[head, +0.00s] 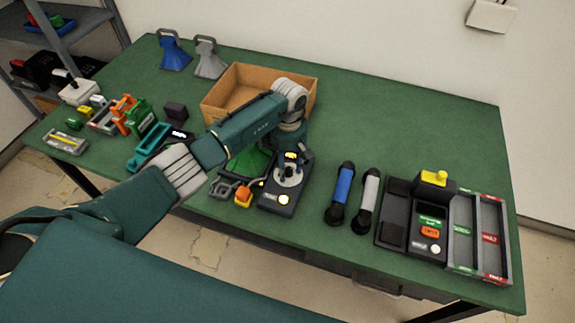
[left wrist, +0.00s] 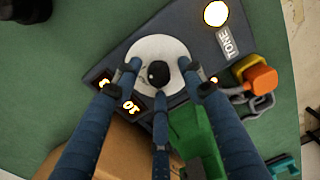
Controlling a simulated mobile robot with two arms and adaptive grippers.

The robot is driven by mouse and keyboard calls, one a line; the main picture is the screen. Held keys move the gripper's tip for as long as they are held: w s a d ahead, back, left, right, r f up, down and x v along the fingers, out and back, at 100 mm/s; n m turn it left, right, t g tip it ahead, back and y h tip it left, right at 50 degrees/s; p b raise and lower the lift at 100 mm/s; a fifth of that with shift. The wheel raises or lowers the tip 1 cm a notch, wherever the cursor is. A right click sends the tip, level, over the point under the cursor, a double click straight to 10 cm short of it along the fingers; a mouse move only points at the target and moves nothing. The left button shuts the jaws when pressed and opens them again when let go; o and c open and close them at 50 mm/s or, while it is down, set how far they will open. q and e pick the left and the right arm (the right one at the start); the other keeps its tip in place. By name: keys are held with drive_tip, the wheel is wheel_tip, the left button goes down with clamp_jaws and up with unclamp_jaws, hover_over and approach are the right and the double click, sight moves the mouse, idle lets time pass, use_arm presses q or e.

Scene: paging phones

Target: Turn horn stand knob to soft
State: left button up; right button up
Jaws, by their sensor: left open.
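The dark horn stand (head: 276,200) sits near the front edge of the green table, below my left gripper. In the left wrist view, the stand (left wrist: 195,30) has a pale round dial (left wrist: 140,50) with a small black knob (left wrist: 158,74) on it. A TONE label, a round white light and partly covered glowing displays surround the dial. My left gripper (head: 290,163) points down over the dial. Its open fingers (left wrist: 158,72) stand spread around the knob with visible gaps; whether they touch the dial is unclear. The knob's setting is not readable. My right gripper is not in view.
A cardboard box (head: 228,92) is behind. Blue (head: 342,187) and grey (head: 368,193) handsets lie to the right, before a dark console (head: 429,222).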

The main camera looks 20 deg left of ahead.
use_arm(q)
clamp_jaws()
